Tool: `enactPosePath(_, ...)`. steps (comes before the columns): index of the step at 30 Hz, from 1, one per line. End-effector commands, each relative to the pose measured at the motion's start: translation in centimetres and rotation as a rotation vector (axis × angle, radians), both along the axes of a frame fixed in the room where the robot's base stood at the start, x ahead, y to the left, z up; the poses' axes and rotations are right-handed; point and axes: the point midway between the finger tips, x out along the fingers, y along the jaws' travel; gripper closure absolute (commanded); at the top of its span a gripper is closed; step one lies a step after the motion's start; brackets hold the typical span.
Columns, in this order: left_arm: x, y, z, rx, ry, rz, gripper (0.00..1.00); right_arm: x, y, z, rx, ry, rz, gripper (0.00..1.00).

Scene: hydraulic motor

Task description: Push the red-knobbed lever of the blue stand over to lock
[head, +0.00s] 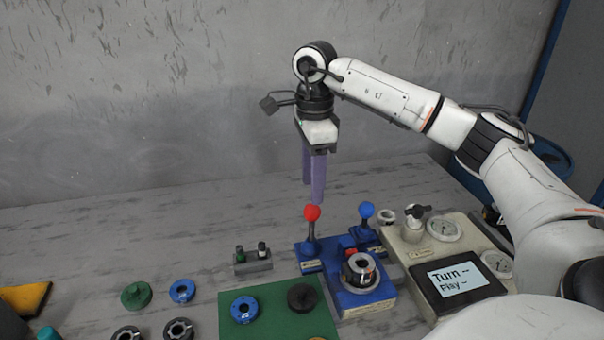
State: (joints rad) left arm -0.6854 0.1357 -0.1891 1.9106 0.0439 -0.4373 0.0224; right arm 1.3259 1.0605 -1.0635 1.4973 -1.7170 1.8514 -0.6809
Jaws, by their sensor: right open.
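The blue stand (368,299) sits on the grey table, right of the middle in the head view. Its lever with the red knob (312,212) stands about upright at the stand's left rear corner. A second lever with a blue knob (366,209) stands at its right rear. A metal ring-shaped motor part (360,269) sits on the stand. My right gripper (313,190) points down with purple fingers parted by a gap, just above and behind the red knob, and holds nothing. I cannot tell whether a fingertip touches the knob. My left gripper is not in view.
A green mat (275,322) with a blue ring and a dark disc lies left of the stand. A small grey holder (253,263) stands behind it. A beige control box (430,250) with gauges and a screen stands close on the right. The rear left table is clear.

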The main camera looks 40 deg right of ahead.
Motion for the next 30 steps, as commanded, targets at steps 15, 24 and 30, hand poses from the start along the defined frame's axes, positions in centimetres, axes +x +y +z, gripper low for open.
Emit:
enactPosePath(15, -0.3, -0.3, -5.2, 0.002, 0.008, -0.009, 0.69, -0.1, 0.0, -5.9, 0.000, 0.002, 0.000, 0.55)
enactPosePath(24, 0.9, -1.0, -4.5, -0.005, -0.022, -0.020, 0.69, 0.0, 0.0, -8.4, 0.000, 0.001, 0.000, 0.55)
enactPosePath(30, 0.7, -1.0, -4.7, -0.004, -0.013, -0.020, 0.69, 0.0, 0.0, -8.6, 0.001, 0.000, 0.000, 0.55)
